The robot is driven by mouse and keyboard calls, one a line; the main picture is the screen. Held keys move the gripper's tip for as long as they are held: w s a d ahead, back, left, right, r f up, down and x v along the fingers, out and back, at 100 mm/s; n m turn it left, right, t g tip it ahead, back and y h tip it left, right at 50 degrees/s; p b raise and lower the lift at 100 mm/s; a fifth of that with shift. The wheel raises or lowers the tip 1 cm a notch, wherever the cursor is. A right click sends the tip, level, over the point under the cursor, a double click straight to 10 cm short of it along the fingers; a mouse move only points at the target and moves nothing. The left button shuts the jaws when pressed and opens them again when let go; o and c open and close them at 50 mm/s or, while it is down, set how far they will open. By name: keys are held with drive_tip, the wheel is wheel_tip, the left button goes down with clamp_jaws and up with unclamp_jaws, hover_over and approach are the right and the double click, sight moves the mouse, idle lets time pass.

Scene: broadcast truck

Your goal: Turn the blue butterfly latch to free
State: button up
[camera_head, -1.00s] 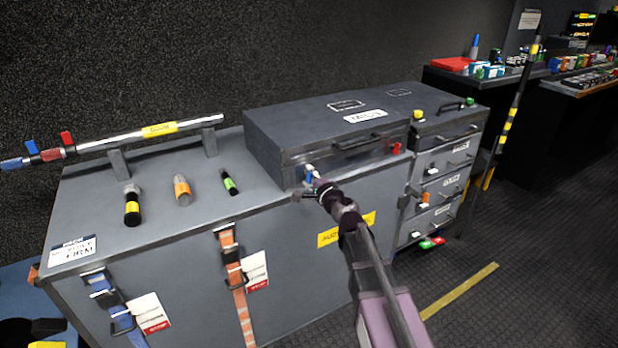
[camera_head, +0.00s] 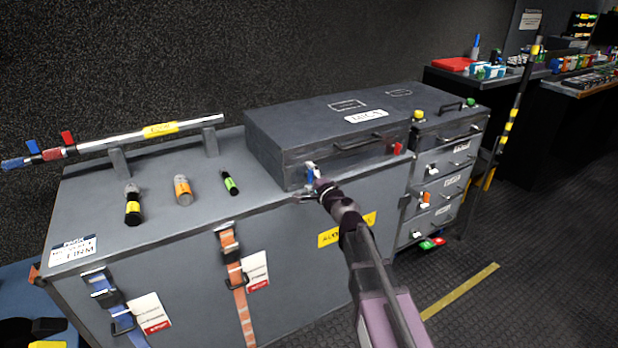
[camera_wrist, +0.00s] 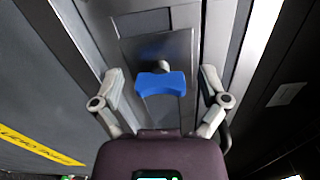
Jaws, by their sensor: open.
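The blue butterfly latch (camera_wrist: 161,85) sits on a grey plate on the front of the dark grey case (camera_head: 325,110). In the wrist view its wings lie crosswise. My gripper (camera_wrist: 159,88) is open, with one finger on each side of the latch and a gap between each finger and the wings. In the head view my gripper (camera_head: 311,192) is at the case's front left corner, and the blue latch (camera_head: 309,174) shows just above it, partly hidden. A red latch (camera_head: 397,148) is on the same case front, further right.
The case stands on a large grey trunk (camera_head: 190,235) with blue and orange straps. A black-and-yellow item (camera_head: 132,207), an orange one (camera_head: 183,191) and a green one (camera_head: 230,183) stand left of it. A silver bar (camera_head: 140,135) lies behind them. Drawers (camera_head: 440,185) are at right.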

drive_tip(key=shift+s+d, duration=0.1)
drive_tip(key=v, duration=1.1)
drive_tip(key=shift+s+d, duration=0.25)
drive_tip(key=shift+s, duration=0.05)
idle(0.3)
drive_tip(key=s+d+f+n+g+h, duration=0.25)
drive_tip(key=s+f+n+g, duration=0.45)
drive_tip(key=f+n+g, duration=0.4)
drive_tip(key=s+d+f+n+g+h, duration=0.1)
drive_tip(key=s+d+f+g+h, duration=0.1)
drive_tip(key=s+d+f+h, duration=0.35)
drive_tip(key=s+d+f+g+h, duration=0.2)
drive_tip(key=s+d, duration=0.1)
drive_tip(key=d, duration=0.5)
wheel_tip(320, 180, up, 29)
drive_tip(key=p, duration=2.8)
drive_tip(key=shift+s+d+p, duration=0.2)
drive_tip(key=shift+d+p, duration=0.15)
drive_tip(key=shift+p, duration=0.05)
